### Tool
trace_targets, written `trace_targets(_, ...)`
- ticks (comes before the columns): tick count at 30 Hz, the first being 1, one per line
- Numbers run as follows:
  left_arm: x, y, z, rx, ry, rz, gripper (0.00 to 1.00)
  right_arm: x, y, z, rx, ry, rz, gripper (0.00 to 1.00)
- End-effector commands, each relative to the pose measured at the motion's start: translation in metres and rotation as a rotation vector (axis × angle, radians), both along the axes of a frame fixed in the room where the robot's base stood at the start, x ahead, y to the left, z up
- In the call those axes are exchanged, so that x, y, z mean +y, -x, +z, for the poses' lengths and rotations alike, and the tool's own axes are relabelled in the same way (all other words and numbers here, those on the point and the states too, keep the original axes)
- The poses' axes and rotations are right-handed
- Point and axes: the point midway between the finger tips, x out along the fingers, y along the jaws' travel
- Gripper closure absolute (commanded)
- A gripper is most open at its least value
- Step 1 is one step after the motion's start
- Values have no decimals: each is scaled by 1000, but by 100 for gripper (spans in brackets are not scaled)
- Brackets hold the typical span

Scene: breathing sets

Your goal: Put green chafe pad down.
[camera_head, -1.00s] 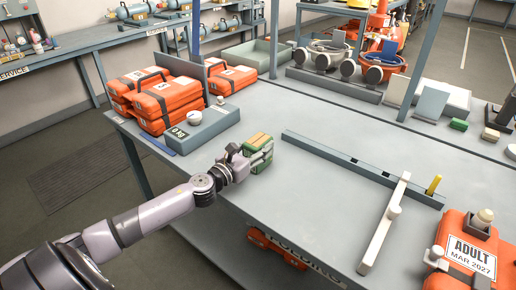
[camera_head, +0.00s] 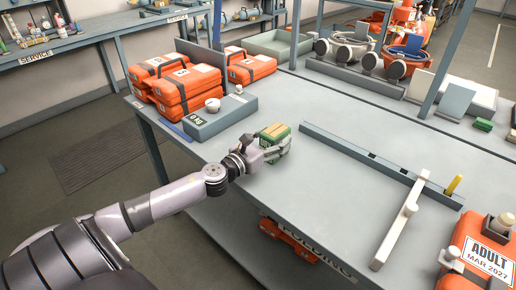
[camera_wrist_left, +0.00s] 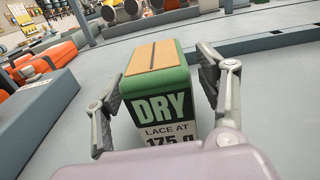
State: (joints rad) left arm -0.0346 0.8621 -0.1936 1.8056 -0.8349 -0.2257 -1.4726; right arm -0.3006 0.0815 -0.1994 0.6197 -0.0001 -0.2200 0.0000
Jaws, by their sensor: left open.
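The green chafe pad (camera_head: 274,132) is a green block with a tan, slotted top, near the left front part of the grey table (camera_head: 330,185). In the left wrist view the pad (camera_wrist_left: 158,85) stands upright, with a "DRY, LACE AT 175 g" label facing me. My left gripper (camera_head: 272,146) is open around it, and one finger stands on each side of the pad in the left wrist view (camera_wrist_left: 165,90). A gap shows between the left finger and the pad; the right finger is close to it. The pad's lower end is hidden by my wrist. My right gripper is out of view.
A grey scale box (camera_head: 222,117) and stacked orange cases (camera_head: 184,88) stand left of the pad. A long grey rail (camera_head: 375,163), a pale bar (camera_head: 400,220) and an orange "ADULT" case (camera_head: 485,250) lie to the right. The table between is clear.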

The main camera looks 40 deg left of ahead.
Motion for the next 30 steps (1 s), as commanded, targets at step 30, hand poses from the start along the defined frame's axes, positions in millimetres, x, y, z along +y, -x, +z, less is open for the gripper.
trace_targets(30, 8, 108, 1, -1, -1, -1, 34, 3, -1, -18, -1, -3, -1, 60)
